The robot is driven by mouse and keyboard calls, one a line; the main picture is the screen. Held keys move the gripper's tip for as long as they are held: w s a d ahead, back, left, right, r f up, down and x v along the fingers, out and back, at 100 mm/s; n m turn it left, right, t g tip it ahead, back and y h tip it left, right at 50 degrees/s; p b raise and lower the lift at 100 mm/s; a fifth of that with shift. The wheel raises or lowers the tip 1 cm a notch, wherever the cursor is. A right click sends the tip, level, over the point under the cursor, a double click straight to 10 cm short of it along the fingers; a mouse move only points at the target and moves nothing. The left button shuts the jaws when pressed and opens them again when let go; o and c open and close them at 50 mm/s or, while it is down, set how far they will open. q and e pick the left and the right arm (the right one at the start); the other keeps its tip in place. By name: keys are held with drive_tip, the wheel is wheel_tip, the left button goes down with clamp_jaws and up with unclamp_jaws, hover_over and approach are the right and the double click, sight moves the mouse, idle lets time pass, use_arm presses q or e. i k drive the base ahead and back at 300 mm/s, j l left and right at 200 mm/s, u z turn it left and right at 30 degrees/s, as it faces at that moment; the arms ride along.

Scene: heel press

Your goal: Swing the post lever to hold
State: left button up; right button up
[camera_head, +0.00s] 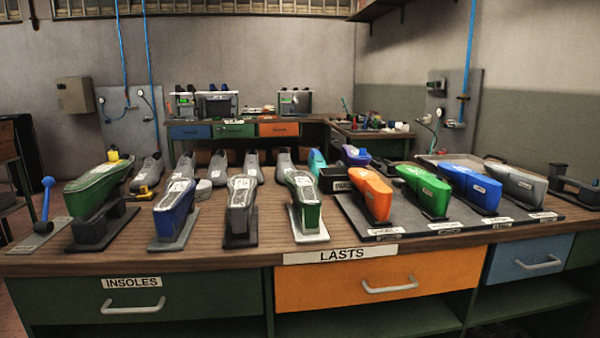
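A blue lever with a round ball on top (47,190) stands at the far left end of the bench. It is close to upright, its ball end slightly to the right of its foot. Its foot rests on a flat grey plate (36,238) at the bench's left edge. Markings on the plate are too small to read. A green shoe last (92,190) on a dark stand (100,228) is just right of the lever. Neither of my grippers is in view, and nothing touches the lever.
The wooden bench (270,240) carries several lasts on stands in its middle. A dark tray (365,232) with coloured lasts is at the right. Drawers labelled INSOLES (132,302) and LASTS (345,283) are in front. Bare bench top around the lever is narrow.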

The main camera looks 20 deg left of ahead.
sight(48, 182)
drive_tip(key=u, duration=2.05)
drive_tip(key=i+j+u, duration=0.4)
drive_tip(key=i+u, duration=0.4)
drive_tip(key=i, duration=0.15)
drive_tip(key=i+u, duration=0.35)
drive_tip(key=i, duration=0.2)
drive_tip(key=i+l+u, duration=0.1)
drive_tip(key=i+u, duration=0.3)
drive_tip(key=i+z, duration=0.25)
drive_tip(key=i, duration=0.2)
drive_tip(key=i+j+z, duration=0.1)
drive_tip(key=i+z, duration=0.2)
drive_tip(key=i+j+z, duration=0.25)
drive_tip(key=i, duration=0.25)
drive_tip(key=i+z, duration=0.15)
drive_tip(key=z, duration=0.25)
drive_tip(key=i+z, duration=0.2)
drive_tip(key=z, duration=0.2)
drive_tip(key=i+z, duration=0.15)
drive_tip(key=z, duration=0.25)
drive_tip(key=i+j+z, duration=0.1)
drive_tip(key=z, duration=0.3)
drive_tip(key=i+j+z, duration=0.15)
drive_tip(key=z, duration=0.25)
drive_tip(key=i+j+z, duration=0.15)
drive_tip(key=z, duration=0.25)
drive_tip(key=i+j+z, duration=0.55)
drive_tip(key=z, duration=0.25)
drive_tip(key=j, duration=0.1)
